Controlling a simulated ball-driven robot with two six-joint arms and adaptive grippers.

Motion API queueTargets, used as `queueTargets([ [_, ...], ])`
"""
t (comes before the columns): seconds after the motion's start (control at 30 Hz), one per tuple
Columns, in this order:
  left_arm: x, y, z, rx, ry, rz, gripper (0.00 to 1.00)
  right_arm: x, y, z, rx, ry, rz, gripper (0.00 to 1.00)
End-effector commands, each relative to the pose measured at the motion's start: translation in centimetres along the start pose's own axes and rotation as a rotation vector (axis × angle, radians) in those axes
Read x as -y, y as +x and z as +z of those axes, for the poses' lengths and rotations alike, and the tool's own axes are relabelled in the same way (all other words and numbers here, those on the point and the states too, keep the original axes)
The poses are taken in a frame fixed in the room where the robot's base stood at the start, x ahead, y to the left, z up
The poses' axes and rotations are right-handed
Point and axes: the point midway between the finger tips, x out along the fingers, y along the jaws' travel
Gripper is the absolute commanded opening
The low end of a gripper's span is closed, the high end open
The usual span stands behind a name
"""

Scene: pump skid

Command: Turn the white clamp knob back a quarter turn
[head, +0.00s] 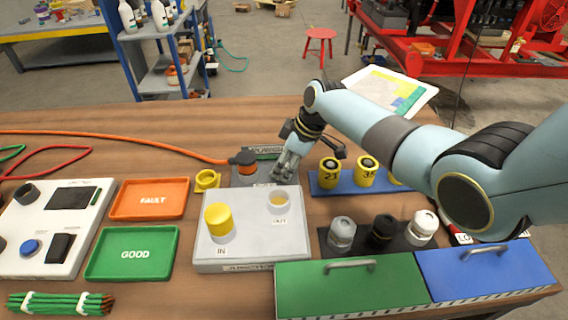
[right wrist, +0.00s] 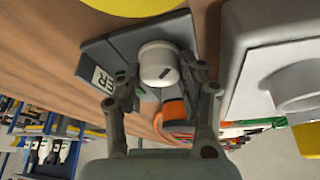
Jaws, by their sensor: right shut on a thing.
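The white clamp knob (right wrist: 158,63) shows in the right wrist view as a short round cap with a dark mark on its face. It sits on a grey fixture (right wrist: 98,52) with a label ending in "ER". My right gripper (right wrist: 166,74) has one finger on each side of the knob and is shut on it. In the head view my right gripper (head: 281,174) reaches down at the fixture, beside the black and orange plug (head: 244,160). The knob is hidden there behind the fingers. My left gripper is not in view.
A white IN/OUT block (head: 250,252) with a yellow cap stands in front of the gripper. A blue rack (head: 322,184) with yellow numbered pieces is close on the right. An orange cable (head: 130,138) runs left from the plug. Orange (head: 118,212) and green (head: 100,262) trays lie left.

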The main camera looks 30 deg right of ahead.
Motion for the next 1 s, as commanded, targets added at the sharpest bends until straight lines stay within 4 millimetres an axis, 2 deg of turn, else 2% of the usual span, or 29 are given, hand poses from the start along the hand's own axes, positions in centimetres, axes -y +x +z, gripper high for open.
queueTargets([
  [0.03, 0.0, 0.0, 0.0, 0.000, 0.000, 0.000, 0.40, -0.1, 0.0, 0.0, 0.001, -0.002, 0.002, 0.07],
  [0.07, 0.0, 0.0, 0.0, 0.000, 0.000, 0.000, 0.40, -0.1, 0.0, 0.0, 0.001, -0.002, 0.002, 0.41],
  [0.23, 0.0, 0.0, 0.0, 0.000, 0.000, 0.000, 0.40, -0.1, 0.0, 0.0, 0.001, -0.001, 0.001, 0.62],
  [0.53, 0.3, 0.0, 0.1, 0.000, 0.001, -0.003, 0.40, 0.0, -0.2, 0.0, 0.000, 0.000, 0.001, 0.62],
  [0.67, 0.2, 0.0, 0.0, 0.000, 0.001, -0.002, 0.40, -0.1, -1.2, 0.0, 0.000, 0.000, 0.003, 0.62],
  [0.77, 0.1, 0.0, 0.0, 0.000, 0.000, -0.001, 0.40, -0.1, -2.8, 0.1, 0.000, -0.001, 0.003, 0.62],
  [1.0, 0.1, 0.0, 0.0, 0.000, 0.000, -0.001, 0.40, -0.1, -8.1, 0.1, 0.000, -0.002, 0.005, 0.62],
])
